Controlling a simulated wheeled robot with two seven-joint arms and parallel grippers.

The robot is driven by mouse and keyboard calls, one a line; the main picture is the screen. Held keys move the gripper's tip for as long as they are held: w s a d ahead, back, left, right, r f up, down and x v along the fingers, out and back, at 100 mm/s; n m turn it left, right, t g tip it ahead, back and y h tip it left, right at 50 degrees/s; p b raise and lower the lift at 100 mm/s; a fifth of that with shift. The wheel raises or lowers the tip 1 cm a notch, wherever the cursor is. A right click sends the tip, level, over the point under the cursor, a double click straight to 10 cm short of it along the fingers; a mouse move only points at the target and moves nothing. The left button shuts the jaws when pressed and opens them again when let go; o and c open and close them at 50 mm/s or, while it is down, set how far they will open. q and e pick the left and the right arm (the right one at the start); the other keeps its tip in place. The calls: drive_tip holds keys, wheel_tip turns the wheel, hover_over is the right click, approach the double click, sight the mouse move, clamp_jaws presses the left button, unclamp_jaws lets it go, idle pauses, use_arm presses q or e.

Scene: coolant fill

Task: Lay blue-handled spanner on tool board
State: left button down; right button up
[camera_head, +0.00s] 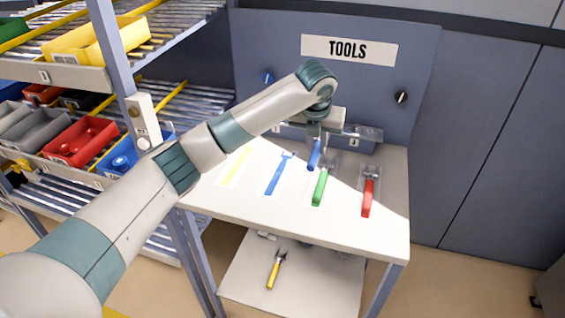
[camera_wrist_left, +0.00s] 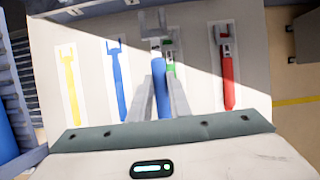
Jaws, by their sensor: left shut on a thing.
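My left gripper (camera_head: 316,138) is shut on the blue-handled spanner (camera_head: 314,156), which hangs over the back middle of the tool board (camera_head: 335,221). In the left wrist view the blue handle (camera_wrist_left: 158,74) sits between the two fingers (camera_wrist_left: 161,88), with its grey head beyond them. The flat blue spanner shape (camera_head: 279,174) on the board lies left of the held spanner; it also shows in the left wrist view (camera_wrist_left: 118,82). The held spanner partly covers the green-handled tool in the wrist view. My right gripper is in neither view.
A green-handled tool (camera_head: 320,187) and a red-handled tool (camera_head: 367,195) lie on the board's right half. A flat yellow shape (camera_head: 236,167) is at its left. A yellow-handled tool (camera_head: 274,270) lies on the lower shelf. A rack with bins (camera_head: 82,141) stands left.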

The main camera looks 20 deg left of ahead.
use_arm(q)
drive_tip(key=shift+w+r, duration=0.2)
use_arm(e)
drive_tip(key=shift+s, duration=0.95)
